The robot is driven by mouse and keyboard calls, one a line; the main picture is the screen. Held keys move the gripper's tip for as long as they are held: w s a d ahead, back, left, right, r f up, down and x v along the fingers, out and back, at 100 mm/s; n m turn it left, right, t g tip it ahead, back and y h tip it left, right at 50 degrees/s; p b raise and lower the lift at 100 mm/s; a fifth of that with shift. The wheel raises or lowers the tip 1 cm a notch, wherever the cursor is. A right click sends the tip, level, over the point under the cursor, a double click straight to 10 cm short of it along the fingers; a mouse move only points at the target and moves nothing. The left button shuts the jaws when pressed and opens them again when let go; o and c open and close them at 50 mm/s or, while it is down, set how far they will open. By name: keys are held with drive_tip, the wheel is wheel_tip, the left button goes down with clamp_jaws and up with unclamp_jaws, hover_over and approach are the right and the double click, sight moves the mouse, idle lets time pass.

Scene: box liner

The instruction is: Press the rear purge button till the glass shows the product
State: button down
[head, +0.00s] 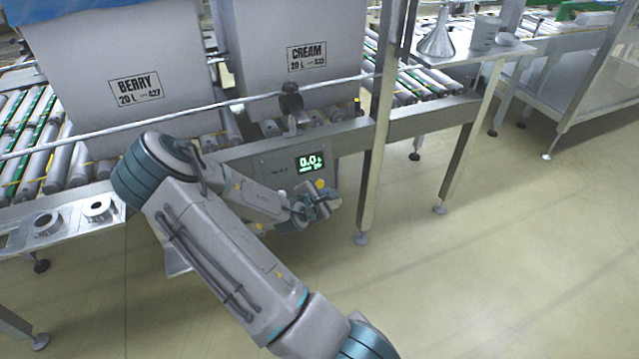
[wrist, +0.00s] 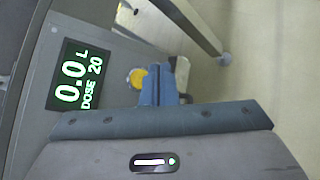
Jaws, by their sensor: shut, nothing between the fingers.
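A grey control panel (wrist: 108,62) carries a lit display (wrist: 80,76) reading 0.0 L and DOSE 20. The display (head: 310,161) also shows in the head view, on the conveyor frame below the cream box. A round yellow button (wrist: 137,78) sits beside the display in the wrist view. My gripper (wrist: 166,72) is shut and empty, its blue fingertips close beside the button. I cannot tell if they touch it, or whether this is the rear purge button. In the head view my gripper (head: 326,196) is just below the display. I cannot make out a sight glass.
A berry box (head: 180,60) and a cream box (head: 345,60) stand on the roller conveyor behind a rail. A steel post (head: 380,130) rises close to the right of my gripper. A side table (head: 465,52) holds a funnel (head: 437,40).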

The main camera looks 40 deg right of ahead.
drive_tip(key=shift+s+a+r+p, duration=0.15)
drive_tip(key=shift+s+r, duration=0.05)
drive_tip(key=shift+s, duration=0.35)
drive_tip(key=shift+s+a+r+p, duration=0.1)
drive_tip(key=shift+s+r+p, duration=0.1)
drive_tip(key=shift+s, duration=0.35)
drive_tip(key=s+a+r+p, duration=0.2)
drive_tip(key=s+r+p, duration=0.7)
drive_tip(key=p, duration=0.5)
drive_tip(key=shift+s+a+r+p, duration=0.2)
drive_tip(key=shift+s+r+p, duration=0.15)
drive_tip(key=shift+r, duration=0.2)
